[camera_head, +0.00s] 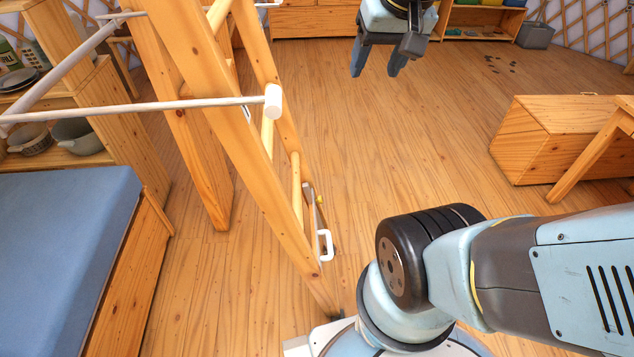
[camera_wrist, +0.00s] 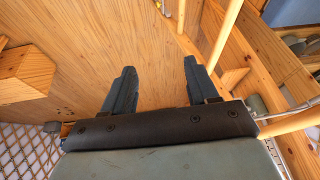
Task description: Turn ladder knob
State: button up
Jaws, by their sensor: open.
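The wooden ladder (camera_head: 238,130) leans through the left-middle of the head view. A white rod (camera_head: 150,106) runs across it and ends in a white cylindrical knob (camera_head: 273,101) at its right side. Lower on the ladder are a white handle (camera_head: 326,246) and a small yellow-green round piece (camera_head: 320,199); I cannot tell which part is the ladder knob. My gripper (camera_head: 377,66) is open and empty, at the top of the head view, right of the ladder and apart from it. In the wrist view its two fingers (camera_wrist: 158,68) are spread over bare floor. A wooden pole (camera_wrist: 226,32) shows right of them.
A blue-topped wooden bed (camera_head: 60,250) and a shelf with bowls (camera_head: 75,137) stand at the left. A wooden box (camera_head: 555,135) stands at the right. A grey bin (camera_head: 536,35) is at the far back. The floor (camera_head: 420,150) between ladder and box is mostly clear.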

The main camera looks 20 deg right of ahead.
jog(key=w+d+f+m+g+y, duration=0.25)
jog(key=w+f+m, duration=0.25)
jog(key=w+f, duration=0.45)
jog(key=w+d+f+m+g+y, duration=0.2)
jog(key=w+f+m+g+y, duration=0.25)
jog(key=w+f, duration=0.45)
jog(key=w+d+f+m+t+y, duration=0.1)
jog(key=w+d+f+m+y, duration=0.2)
jog(key=f, duration=0.6)
jog(key=w+d+f+m+y, duration=0.2)
jog(key=w+d+f+m, duration=0.15)
jog(key=f, duration=0.55)
jog(key=m+t+y, duration=0.4)
jog(key=m+t, duration=0.5)
jog(key=m, duration=0.5)
send_near(320, 200)
jog(key=w+x, duration=0.1)
jog(key=x, duration=0.7)
jog(key=shift+w+f, duration=0.25)
jog(key=shift+f, duration=0.2)
jog(key=shift+d, duration=0.15)
jog(key=shift+c, duration=0.3)
